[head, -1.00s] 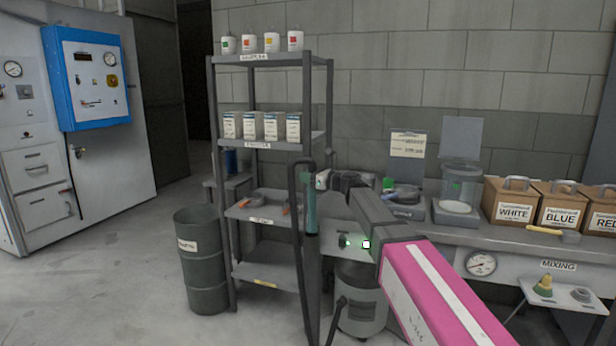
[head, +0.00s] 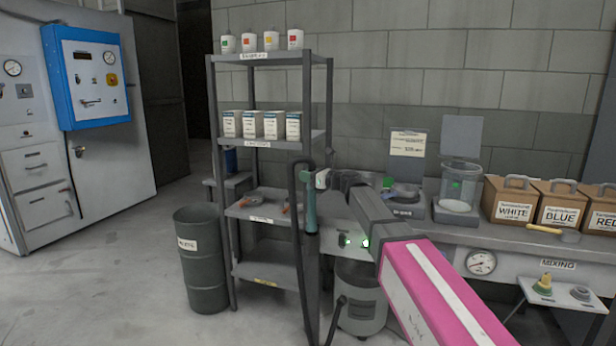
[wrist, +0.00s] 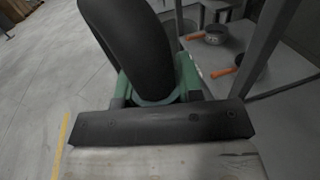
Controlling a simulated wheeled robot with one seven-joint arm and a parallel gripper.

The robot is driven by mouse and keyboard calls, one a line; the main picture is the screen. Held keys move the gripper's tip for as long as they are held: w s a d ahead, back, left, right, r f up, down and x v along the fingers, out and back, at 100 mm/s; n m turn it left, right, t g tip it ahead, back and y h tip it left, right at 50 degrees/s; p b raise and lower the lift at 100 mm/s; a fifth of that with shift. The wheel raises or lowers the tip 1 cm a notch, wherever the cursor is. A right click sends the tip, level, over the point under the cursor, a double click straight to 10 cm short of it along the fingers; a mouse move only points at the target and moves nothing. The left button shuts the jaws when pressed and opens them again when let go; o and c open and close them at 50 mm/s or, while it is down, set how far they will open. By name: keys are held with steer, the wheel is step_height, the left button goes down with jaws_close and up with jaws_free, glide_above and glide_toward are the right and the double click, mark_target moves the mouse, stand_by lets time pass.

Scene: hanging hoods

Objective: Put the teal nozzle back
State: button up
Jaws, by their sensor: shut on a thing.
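The teal nozzle (head: 311,211) hangs upright in the middle of the head view, in front of the shelf rack's right side. A thick black hose (head: 296,240) loops over its top and runs down. My gripper (head: 320,181) is shut on the nozzle near its upper end. In the wrist view the nozzle (wrist: 187,77) shows as green-teal parts behind and beside the black hose (wrist: 134,45), which covers much of it. The fingertips are largely hidden. I cannot make out a holder for the nozzle.
A grey shelf rack (head: 271,147) with cans and boxes stands close behind the nozzle. A grey drum (head: 201,265) stands left of it. A bench (head: 460,233) with cartons runs right. A bucket (head: 361,309) is below. The floor at left is clear.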

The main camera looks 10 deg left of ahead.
steer(key=shift+f, duration=4.7)
steer(key=o, duration=1.1)
steer(key=v, duration=1)
steer(key=shift+s+d, duration=0.1)
steer(key=shift+d, duration=0.3)
